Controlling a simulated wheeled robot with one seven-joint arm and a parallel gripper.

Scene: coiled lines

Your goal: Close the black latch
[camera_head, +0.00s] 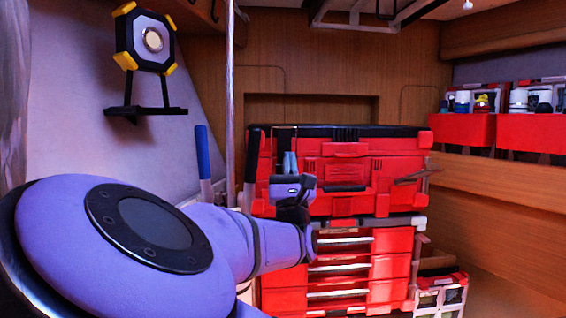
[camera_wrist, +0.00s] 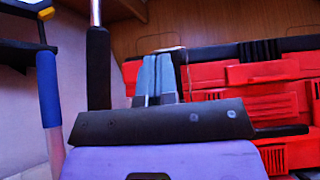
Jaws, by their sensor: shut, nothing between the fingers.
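A red toolbox (camera_head: 385,170) with a black lid (camera_head: 395,131) sits on top of a red drawer unit (camera_head: 340,268). It also shows in the wrist view (camera_wrist: 222,78). A ribbed black piece (camera_head: 343,134) is on the lid's front edge, and it shows in the wrist view (camera_wrist: 258,52). Another dark piece (camera_head: 283,134) is at the lid's left end, partly behind my fingers. I cannot tell which is the black latch, or its state. My gripper (camera_head: 290,162) is before the toolbox's left front, fingers up. In the wrist view its blue-grey fingers (camera_wrist: 157,78) are together and empty.
A vertical pole (camera_head: 229,90) and a blue-gripped handle (camera_head: 203,152) stand left of the toolbox. A black and yellow lamp (camera_head: 152,40) is on the left wall. Red bins (camera_head: 532,131) sit on the right shelf. A grey handle (camera_head: 415,176) juts from the toolbox's right side.

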